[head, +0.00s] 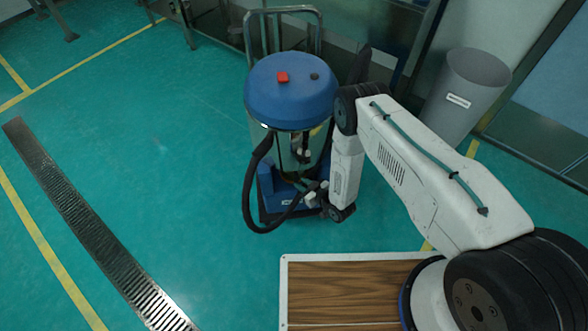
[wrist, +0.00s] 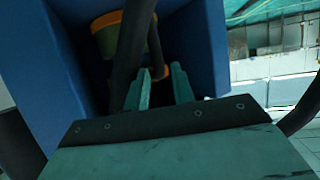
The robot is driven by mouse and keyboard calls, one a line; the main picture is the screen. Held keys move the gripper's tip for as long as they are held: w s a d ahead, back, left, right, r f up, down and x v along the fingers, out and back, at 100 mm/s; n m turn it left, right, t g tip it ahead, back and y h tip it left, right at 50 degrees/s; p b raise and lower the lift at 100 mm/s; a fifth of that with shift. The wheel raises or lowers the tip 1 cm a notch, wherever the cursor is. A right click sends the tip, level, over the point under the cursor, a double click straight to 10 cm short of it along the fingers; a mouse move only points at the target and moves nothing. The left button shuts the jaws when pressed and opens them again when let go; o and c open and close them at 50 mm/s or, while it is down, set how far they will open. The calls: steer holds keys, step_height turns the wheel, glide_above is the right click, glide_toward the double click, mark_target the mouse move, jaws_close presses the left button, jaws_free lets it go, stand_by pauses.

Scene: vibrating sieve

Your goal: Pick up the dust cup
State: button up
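A vacuum unit (head: 291,92) with a round blue head, a see-through body and a blue base stands on the floor in the head view. In the wrist view, a dark rounded part with orange edges (wrist: 106,38) sits inside the blue housing (wrist: 196,45); it may be the dust cup, partly hidden by a black hose (wrist: 131,50). My gripper (wrist: 160,82) is open, its two teal fingers apart and pointing into the housing. The orange-edged part lies beyond the fingertips; I cannot tell whether they touch it. In the head view my gripper is at the unit's lower front, its fingertips unclear.
The black hose (head: 249,195) loops at the unit's left. A grey bin (head: 467,95) stands at the right. A metal cart handle (head: 283,12) rises behind. A floor drain grate (head: 85,215) runs along the left. Green floor between grate and unit is clear.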

mark_target(297, 180)
steer(key=x, duration=0.4)
steer(key=shift+w+f, duration=0.2)
steer(key=shift+c, duration=0.4)
jaws_close()
